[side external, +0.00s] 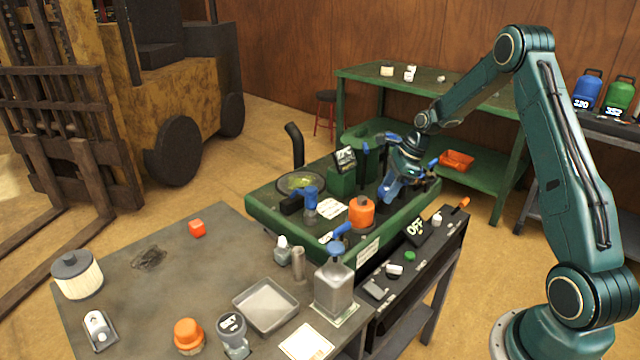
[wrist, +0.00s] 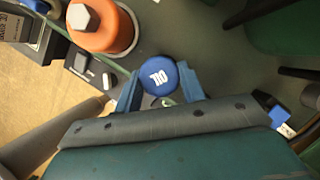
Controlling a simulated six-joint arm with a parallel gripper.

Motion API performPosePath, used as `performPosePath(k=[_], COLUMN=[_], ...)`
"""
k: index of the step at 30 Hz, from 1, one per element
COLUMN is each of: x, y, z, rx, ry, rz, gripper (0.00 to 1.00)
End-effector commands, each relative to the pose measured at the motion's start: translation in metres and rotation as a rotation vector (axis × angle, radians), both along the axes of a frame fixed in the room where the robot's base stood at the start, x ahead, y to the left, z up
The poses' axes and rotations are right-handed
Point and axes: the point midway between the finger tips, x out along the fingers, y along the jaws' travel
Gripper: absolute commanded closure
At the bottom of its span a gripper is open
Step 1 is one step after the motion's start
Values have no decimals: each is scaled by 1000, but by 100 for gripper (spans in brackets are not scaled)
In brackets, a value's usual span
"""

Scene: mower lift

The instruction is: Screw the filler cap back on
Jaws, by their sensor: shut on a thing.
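My gripper (side external: 391,190) is over the right part of the green mower deck (side external: 285,222) in the side view, pointing down. In the wrist view my gripper (wrist: 158,88) has its two blue fingers closed on the sides of a round blue cap (wrist: 158,75) with white lettering that looks like OIL. The cap's underside and any filler opening beneath it are hidden, so I cannot tell whether it is seated. The cap cannot be made out in the side view.
An orange canister (side external: 361,215) with a hex top stands near my gripper; it also shows in the wrist view (wrist: 98,30). A dark side bench (side external: 432,252) holds small parts. A grey worktable (side external: 150,285) with a tray (side external: 266,306) and bottles is in front.

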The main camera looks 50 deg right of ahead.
Motion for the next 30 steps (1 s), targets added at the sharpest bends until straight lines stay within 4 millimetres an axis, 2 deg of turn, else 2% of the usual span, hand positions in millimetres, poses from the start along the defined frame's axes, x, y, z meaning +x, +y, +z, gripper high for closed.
performPosePath(k=[5,6,9,20,30], x=[0,0,0,0,0], y=[0,0,0,0,0], z=[0,0,0,2,22], rx=[0,0,0,-1,-1], ry=[0,0,0,-1,-2], rz=[0,0,0,0,-1], gripper=[82,53,35,35,35])
